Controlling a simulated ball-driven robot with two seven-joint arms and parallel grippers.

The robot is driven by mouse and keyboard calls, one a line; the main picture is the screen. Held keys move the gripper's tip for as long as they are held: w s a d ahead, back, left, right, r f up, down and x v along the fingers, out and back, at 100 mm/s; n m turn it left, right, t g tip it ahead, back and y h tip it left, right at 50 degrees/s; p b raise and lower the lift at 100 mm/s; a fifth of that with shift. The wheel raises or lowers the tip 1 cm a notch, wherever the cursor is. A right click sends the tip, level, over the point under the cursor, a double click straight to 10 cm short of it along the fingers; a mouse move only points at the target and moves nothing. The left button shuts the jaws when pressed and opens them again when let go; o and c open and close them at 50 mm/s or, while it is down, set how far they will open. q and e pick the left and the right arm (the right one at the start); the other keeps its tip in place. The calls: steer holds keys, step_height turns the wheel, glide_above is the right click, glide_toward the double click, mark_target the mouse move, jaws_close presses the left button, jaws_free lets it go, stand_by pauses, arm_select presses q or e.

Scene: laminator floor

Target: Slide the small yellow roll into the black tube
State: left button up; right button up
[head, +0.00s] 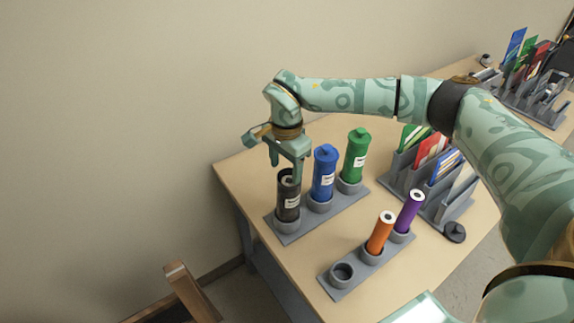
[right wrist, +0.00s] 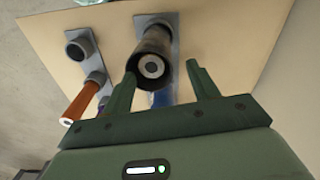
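The black tube (head: 289,205) stands upright and open-topped at the near left end of the grey three-socket rack. A roll end, pale with a dark centre (right wrist: 152,67), sits inside the tube's mouth in the right wrist view; its side colour is hidden. No yellow surface of a roll shows elsewhere. My right gripper (head: 286,172) points down at the tube's top. My left gripper is out of view.
Capped blue (head: 324,172) and green (head: 355,157) tubes stand beside the black one. A smaller rack (head: 340,292) has one empty socket, an orange roll (head: 380,233) and a purple roll (head: 409,211). A dark cap (head: 454,231) lies near the folder sorter (head: 411,183).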

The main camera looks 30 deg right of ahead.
steer(key=shift+s+d+f, duration=0.1)
steer(key=shift+s+f, duration=0.25)
steer(key=shift+f, duration=0.4)
step_height(320, 180, up, 18)
steer(key=shift+p, duration=0.45)
steer(key=shift+w+f, duration=0.15)
